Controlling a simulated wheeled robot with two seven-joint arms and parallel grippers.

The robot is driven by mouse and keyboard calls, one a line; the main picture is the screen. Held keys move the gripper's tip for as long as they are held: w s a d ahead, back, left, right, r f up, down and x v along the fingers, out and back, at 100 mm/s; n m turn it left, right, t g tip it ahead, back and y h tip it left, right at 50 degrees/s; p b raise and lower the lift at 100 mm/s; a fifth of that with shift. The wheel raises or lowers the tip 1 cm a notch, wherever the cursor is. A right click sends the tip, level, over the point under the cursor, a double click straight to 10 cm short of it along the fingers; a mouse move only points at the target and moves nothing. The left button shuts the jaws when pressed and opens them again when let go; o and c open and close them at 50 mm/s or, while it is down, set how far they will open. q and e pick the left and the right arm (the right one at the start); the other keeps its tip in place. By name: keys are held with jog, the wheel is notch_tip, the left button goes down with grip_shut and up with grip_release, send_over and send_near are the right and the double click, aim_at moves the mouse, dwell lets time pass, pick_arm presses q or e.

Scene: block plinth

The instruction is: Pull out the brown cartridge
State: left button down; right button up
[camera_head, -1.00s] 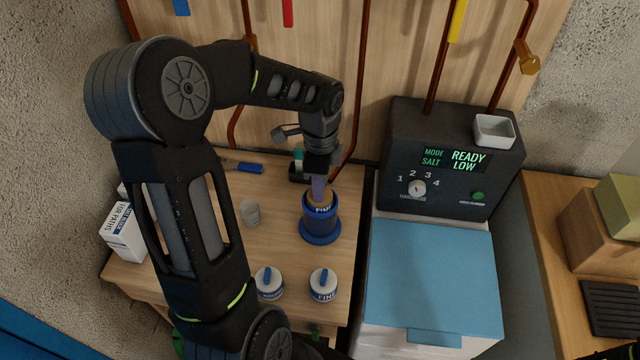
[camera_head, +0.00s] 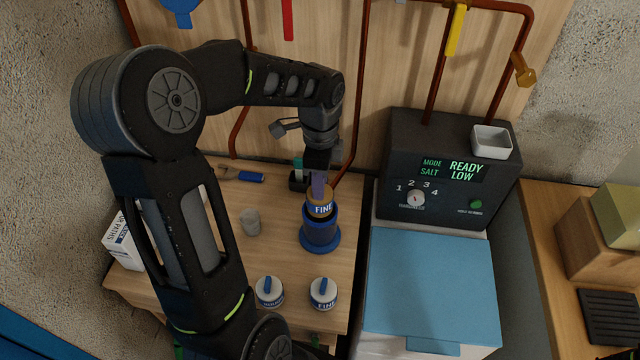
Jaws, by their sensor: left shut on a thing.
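The brown cartridge (camera_head: 319,209) has a brown top and a blue label band reading FINE. It stands upright above the blue round housing (camera_head: 320,238) on the wooden table. Its lower end is at the housing's mouth; I cannot tell whether it is fully clear of it. My left gripper (camera_head: 318,184) points down from above and is shut on the cartridge's top, where a purple part shows between the fingers. My right gripper is not in view.
Two white-and-blue lidded jars (camera_head: 323,293) stand at the table's front. A grey cup (camera_head: 250,221) stands left of the housing. A dark holder (camera_head: 299,180) is behind. The machine with a blue lid (camera_head: 430,285) is close on the right. Copper pipes run up the back wall.

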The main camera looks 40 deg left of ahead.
pick_arm(q)
jog(key=shift+r, duration=0.7)
jog(key=shift+r, duration=0.1)
jog(key=shift+r, duration=1.9)
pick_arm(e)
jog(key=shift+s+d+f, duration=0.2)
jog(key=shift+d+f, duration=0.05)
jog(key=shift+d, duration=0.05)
pick_arm(q)
jog(key=shift+s+a, duration=0.1)
jog(key=shift+s, duration=0.05)
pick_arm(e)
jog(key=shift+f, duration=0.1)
